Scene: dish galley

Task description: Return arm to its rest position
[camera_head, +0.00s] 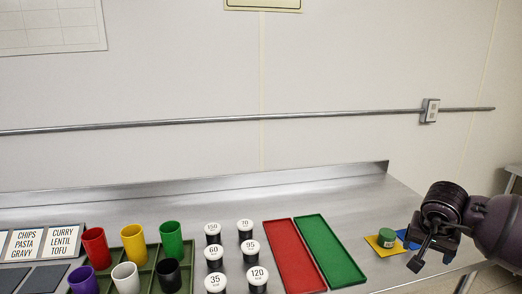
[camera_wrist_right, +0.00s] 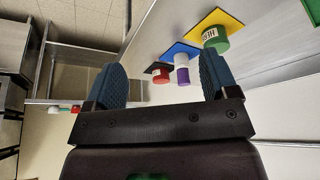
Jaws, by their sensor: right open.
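My right gripper (camera_head: 425,243) is at the right end of the steel counter, near the coloured squares. In the right wrist view my right gripper (camera_wrist_right: 160,78) is open, with two blue ribbed fingers apart and nothing held between them. Past the fingers, a green-lidded jar (camera_wrist_right: 215,40) stands on a yellow square, a purple-and-white one (camera_wrist_right: 181,72) on a blue square and a red one (camera_wrist_right: 161,77) on a black square. The head view shows the green jar (camera_head: 386,237) on its yellow square (camera_head: 376,247). My left gripper is not in view.
The steel counter (camera_head: 340,190) holds a red tray (camera_head: 292,255), a green tray (camera_head: 328,250), several numbered white-topped jars (camera_head: 245,228) and several coloured cups (camera_head: 133,243) in a green rack. Label cards (camera_head: 25,243) stand at left. A wall rail (camera_head: 300,116) runs behind.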

